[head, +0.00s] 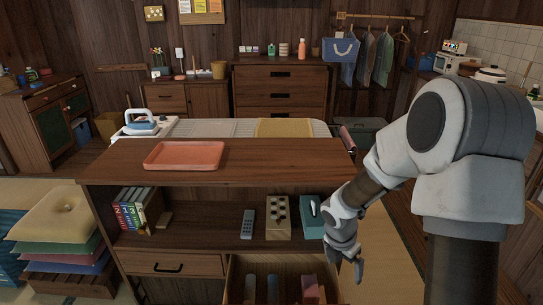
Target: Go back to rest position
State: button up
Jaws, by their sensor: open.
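My gripper (345,262) hangs at the end of my arm, at the front right of the wooden cabinet. It points down, its fingers are apart, and nothing shows between them. It is just right of an open lower drawer (240,262), which holds several upright items in blue and reddish tones. I cannot tell whether the gripper touches the drawer.
An orange tray (184,155) lies on the cabinet top (270,160). The shelf below holds books (134,209), a remote (247,224), a box with round dark spots (278,217) and a teal item (312,213). Stacked cushions (62,225) stand left.

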jog(key=s+r+m+t, duration=0.1)
jog(key=s+r+m, duration=0.3)
jog(key=r+m, duration=0.4)
jog(key=s+r+m+t, duration=0.1)
jog(key=s+r+m, duration=0.45)
jog(key=r, duration=0.45)
jog(key=s+a+r+m+t+y, duration=0.1)
jog(key=s+a+r+m, duration=0.1)
jog(key=s+r+m, duration=0.3)
jog(key=s+a+r+m+t+y, duration=0.1)
jog(key=s+a+r+m+y, duration=0.15)
jog(key=s+m, duration=0.5)
notch_tip(320, 180, up, 17)
jog(key=h+p, duration=0.1)
jog(key=p, duration=1.5)
jog(key=shift+w+p, duration=0.35)
jog(key=shift+w, duration=0.1)
jog(key=shift+a+f, duration=0.1)
jog(key=shift+c, duration=0.2)
